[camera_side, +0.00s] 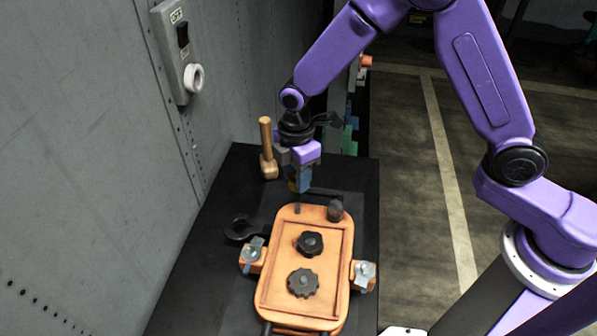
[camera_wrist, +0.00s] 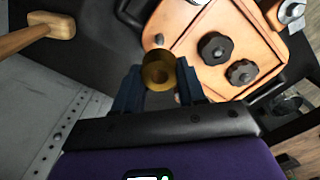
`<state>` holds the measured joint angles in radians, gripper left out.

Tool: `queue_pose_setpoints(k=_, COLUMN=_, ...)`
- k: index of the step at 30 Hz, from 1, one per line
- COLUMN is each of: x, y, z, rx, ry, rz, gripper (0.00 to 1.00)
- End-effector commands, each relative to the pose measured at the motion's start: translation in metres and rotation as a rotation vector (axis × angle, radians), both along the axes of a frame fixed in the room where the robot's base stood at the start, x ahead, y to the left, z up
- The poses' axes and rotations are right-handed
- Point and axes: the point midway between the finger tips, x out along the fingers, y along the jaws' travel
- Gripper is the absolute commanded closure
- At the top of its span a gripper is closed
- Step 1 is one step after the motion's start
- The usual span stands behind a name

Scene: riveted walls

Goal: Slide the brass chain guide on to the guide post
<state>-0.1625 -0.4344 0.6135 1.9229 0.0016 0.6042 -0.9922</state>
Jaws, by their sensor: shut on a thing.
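My gripper (camera_side: 303,186) points down beyond the far end of the orange tray-like housing (camera_side: 262,285). Its blue fingers (camera_wrist: 158,92) are shut on the brass chain guide (camera_wrist: 158,68), a short ring with a dark hole facing the wrist camera. In the side view the brass guide (camera_side: 292,185) is mostly hidden by the fingers. A short grey pin, apparently the guide post (camera_side: 297,208), stands at the housing's far end; it also shows in the wrist view (camera_wrist: 159,39). The guide is apart from this pin.
Two dark toothed knobs (camera_side: 310,243) (camera_side: 303,283) sit inside the housing. A dark rounded stub (camera_side: 335,210) stands at its far right corner. Clamps (camera_side: 252,254) (camera_side: 363,274) flank it. A wooden mallet (camera_side: 267,150) stands left of my gripper, near the grey riveted wall (camera_side: 80,130).

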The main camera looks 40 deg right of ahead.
Motion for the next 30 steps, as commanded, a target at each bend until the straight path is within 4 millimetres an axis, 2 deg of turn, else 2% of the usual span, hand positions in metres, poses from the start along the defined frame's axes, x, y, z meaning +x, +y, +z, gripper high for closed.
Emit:
queue_pose_setpoints(k=5, x=0.000, y=0.000, z=-0.007, rx=-0.001, ry=0.001, rz=-0.001, gripper=1.00)
queue_pose_setpoints(k=21, x=0.000, y=-0.001, z=-0.049, rx=-0.001, ry=0.002, rz=-0.001, gripper=1.00)
queue_pose_setpoints(k=30, x=0.000, y=0.000, z=-0.058, rx=0.000, ry=0.000, rz=-0.001, gripper=1.00)
